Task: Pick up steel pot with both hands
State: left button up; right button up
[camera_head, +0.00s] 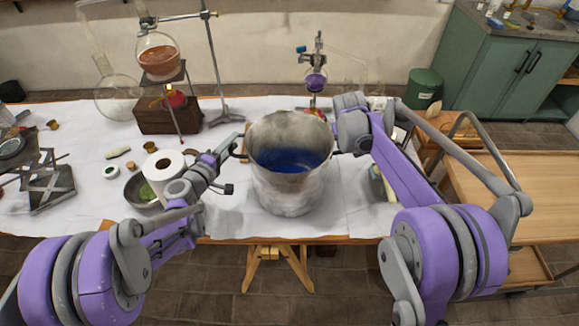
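The steel pot (290,190) is a large, dull grey, open vessel, upright at the middle of the cloth-covered table near its front edge. Its inside looks deep blue. My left gripper (232,152) is at the pot's left side, just below the rim, by a dark handle-like part. It is too small and dark to tell whether its fingers are closed on it. My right gripper (338,143) is at the pot's right side near the rim. My own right arm hides most of it, so its fingers cannot be made out.
Glassware on a stand (158,55) is at the back left; a purple flask (316,82) is behind the pot. A wooden table (535,185) is at right.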

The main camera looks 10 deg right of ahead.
pick_arm(q)
grip_shut()
pick_arm(e)
grip_shut()
dwell(0.9)
